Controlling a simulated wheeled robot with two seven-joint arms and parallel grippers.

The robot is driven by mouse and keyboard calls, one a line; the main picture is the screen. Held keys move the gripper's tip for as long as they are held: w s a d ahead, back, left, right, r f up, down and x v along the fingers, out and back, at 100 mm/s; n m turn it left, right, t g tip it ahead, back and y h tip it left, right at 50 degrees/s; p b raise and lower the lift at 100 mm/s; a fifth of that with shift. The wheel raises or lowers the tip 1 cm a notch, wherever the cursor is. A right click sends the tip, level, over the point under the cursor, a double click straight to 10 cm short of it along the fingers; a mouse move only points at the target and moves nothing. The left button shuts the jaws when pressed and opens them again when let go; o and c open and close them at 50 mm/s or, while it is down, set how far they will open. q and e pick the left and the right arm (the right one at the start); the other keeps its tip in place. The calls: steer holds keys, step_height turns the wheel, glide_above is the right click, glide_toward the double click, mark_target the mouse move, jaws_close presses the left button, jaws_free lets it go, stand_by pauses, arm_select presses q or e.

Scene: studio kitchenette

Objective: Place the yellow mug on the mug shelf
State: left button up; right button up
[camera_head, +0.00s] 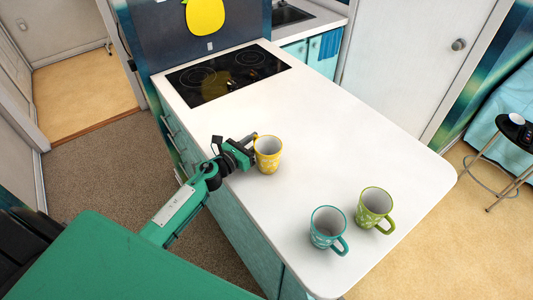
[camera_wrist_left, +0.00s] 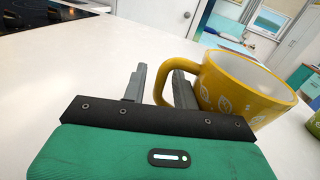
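The yellow mug (camera_head: 268,155) stands upright on the white counter (camera_head: 330,150), near its left edge. Its yellow body with pale leaf-like marks fills the right of the left wrist view (camera_wrist_left: 240,88), with its handle towards my fingers. My left gripper (camera_head: 252,146) is at the mug's left side. In the wrist view its two fingers (camera_wrist_left: 159,70) are apart. The outer part of the handle shows between them, and the right finger overlaps the handle's loop. I cannot tell whether they touch. My right gripper is not in view. I cannot make out a mug shelf.
A teal mug (camera_head: 327,229) and a green mug (camera_head: 375,208) stand near the counter's front right end. A black cooktop (camera_head: 228,72) lies at the back. The counter's middle is clear. A stool (camera_head: 513,130) with small items stands at the right.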

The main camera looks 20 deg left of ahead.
arm_select(q)
jaws_close()
steer(key=shift+r, duration=0.1)
